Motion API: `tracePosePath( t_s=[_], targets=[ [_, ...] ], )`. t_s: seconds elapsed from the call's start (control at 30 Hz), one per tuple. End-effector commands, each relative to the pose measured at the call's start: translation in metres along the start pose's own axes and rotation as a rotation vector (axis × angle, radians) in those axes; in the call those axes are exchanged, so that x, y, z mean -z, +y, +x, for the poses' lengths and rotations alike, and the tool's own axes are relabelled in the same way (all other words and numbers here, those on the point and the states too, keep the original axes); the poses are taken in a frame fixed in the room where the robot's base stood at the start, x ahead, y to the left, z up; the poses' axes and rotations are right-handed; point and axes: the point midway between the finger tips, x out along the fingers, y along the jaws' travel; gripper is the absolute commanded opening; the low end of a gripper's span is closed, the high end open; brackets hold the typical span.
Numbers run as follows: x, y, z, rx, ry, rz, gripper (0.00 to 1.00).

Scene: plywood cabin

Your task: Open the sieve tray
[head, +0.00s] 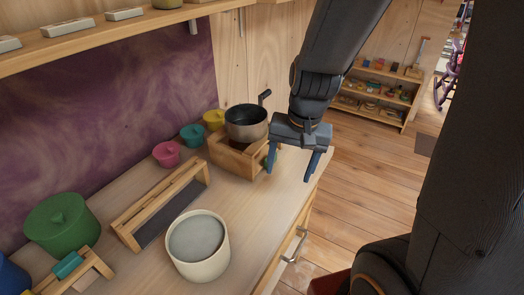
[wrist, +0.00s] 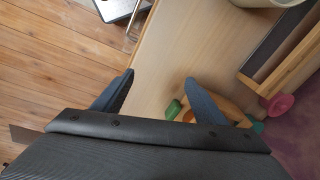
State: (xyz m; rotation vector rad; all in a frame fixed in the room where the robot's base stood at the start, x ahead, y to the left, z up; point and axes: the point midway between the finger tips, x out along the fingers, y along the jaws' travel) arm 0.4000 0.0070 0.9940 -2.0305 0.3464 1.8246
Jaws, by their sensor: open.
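A wooden box (head: 232,158) stands at the counter's far end, with a dark round pan (head: 246,122) and a crank on top. It seems to hold the sieve tray, though its front is partly hidden by my gripper. A small green piece (wrist: 173,110), perhaps a knob, shows near the box's counter-edge side in the wrist view. My gripper (head: 289,174) is open and empty, fingers pointing down beside the box's right side. In the wrist view its fingers (wrist: 159,78) are spread, with the green piece lying between them in the picture; contact is not visible.
A cream round container (head: 224,258) and a slanted wooden frame (head: 126,228) stand nearer on the counter. A metal handle (head: 297,243) juts from the counter front.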

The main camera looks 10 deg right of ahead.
Motion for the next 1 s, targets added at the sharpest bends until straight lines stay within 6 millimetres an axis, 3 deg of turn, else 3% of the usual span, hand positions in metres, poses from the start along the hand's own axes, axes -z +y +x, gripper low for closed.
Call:
tracePosePath(
  t_s=[0.2,0.3,0.5,0.73,1.0],
  targets=[
    [0.062,-0.024,0.013,0.112,-0.071,0.910,0.66],
    [0.089,-0.030,0.021,0.153,-0.112,1.281,0.66],
    [0.127,-0.035,0.035,0.203,-0.182,1.764,0.66],
    [0.137,-0.039,0.049,0.216,-0.208,1.905,0.66],
    [0.138,-0.049,0.087,0.214,-0.207,1.901,0.66]
  ],
)
